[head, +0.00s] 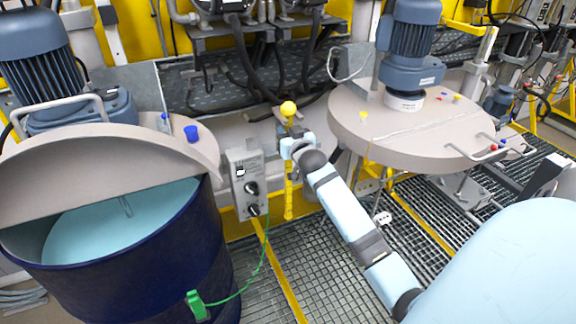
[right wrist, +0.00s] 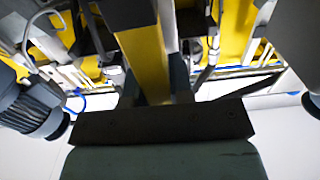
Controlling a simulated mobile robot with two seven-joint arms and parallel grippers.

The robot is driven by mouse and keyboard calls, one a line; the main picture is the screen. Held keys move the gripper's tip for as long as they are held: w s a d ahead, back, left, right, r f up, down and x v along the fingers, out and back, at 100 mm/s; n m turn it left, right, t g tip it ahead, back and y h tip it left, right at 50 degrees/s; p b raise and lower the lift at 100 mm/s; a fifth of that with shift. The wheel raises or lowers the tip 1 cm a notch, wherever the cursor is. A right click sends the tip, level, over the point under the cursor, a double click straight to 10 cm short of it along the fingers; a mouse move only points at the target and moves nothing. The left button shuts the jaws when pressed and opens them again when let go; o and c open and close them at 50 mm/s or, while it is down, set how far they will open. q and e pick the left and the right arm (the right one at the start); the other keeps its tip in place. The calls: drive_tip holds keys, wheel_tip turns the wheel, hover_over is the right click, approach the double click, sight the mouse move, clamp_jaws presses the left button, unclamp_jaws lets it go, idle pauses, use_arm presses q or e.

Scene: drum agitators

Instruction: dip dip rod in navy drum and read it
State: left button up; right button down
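The navy drum (head: 190,255) stands at the lower left in the head view. Its lid (head: 100,165) covers the back, and the open front shows pale blue liquid (head: 110,228). The yellow dip rod (head: 289,195) is upright, right of the drum and outside it, with a yellow ball (head: 288,108) on top. My right gripper (head: 288,143) is at its upper part, below the ball. In the right wrist view the yellow rod (right wrist: 145,65) runs between the fingers, which appear shut on it. Any scale on the rod is too small to read. My left gripper is out of view.
A grey control box (head: 246,182) with knobs stands between drum and rod. A green clamp (head: 197,305) with a green wire is on the drum's rim side. A blue-grey motor (head: 45,65) sits on the lid. Another lidded drum (head: 415,125) stands at right. Floor grating lies between.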

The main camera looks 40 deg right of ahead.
drive_tip(key=shift+r, duration=0.2)
idle(0.4)
drive_tip(key=shift+r+p, duration=0.2)
drive_tip(key=shift+p, duration=0.3)
drive_tip(key=p+v, duration=0.3)
drive_tip(key=v, duration=0.7)
idle(0.6)
